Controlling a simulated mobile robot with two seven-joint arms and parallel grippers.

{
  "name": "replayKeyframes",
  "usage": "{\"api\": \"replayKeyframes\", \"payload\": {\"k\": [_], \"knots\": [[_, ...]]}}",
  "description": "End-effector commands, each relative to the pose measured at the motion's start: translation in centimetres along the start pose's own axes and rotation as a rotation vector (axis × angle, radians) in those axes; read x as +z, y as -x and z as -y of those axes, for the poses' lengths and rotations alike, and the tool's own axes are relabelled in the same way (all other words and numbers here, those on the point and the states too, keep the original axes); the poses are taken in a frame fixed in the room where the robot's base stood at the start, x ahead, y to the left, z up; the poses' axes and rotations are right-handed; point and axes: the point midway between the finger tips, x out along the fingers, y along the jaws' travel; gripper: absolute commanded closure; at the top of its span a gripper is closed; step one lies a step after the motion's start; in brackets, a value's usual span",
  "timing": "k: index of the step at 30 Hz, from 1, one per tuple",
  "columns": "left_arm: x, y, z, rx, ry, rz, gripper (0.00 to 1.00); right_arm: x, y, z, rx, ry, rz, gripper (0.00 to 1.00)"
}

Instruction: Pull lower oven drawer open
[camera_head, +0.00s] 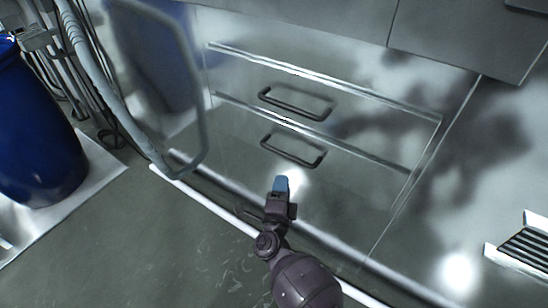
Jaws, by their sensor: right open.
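The lower oven drawer (240,142) is a shiny metal front with a dark bar handle (292,150). It looks shut, flush with the panel around it. A second drawer (235,73) with a like handle (295,103) sits right above it. My right gripper (281,184) comes up from the bottom of the view. My left gripper is not in view.
A blue barrel (38,135) stands on a pale platform (85,185) at the left, beside thick hoses (85,60). A vented grille (525,246) is at the right edge. A light rail (215,208) runs along the floor below the drawers. The grey floor (110,255) in front is clear.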

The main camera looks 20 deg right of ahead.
Motion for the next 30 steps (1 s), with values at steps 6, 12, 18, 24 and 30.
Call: {"api": "replayKeyframes", "payload": {"k": [6, 12, 18, 24, 30], "knots": [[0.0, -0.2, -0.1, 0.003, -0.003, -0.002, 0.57, 0.2, -0.9, -0.3, 0.004, -0.016, -0.015, 0.58], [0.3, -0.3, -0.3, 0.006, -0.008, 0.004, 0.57, 0.2, -3.8, -0.4, 0.004, -0.014, -0.014, 0.58], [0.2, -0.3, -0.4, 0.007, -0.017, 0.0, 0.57, 0.2, -7.1, -0.5, 0.005, -0.012, -0.012, 0.58], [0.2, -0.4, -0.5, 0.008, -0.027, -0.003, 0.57, 0.1, -9.7, -0.5, 0.005, -0.013, -0.013, 0.58], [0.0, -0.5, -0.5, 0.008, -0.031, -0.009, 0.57, 0.1, -10.8, -0.3, 0.005, -0.013, -0.012, 0.58]]}}
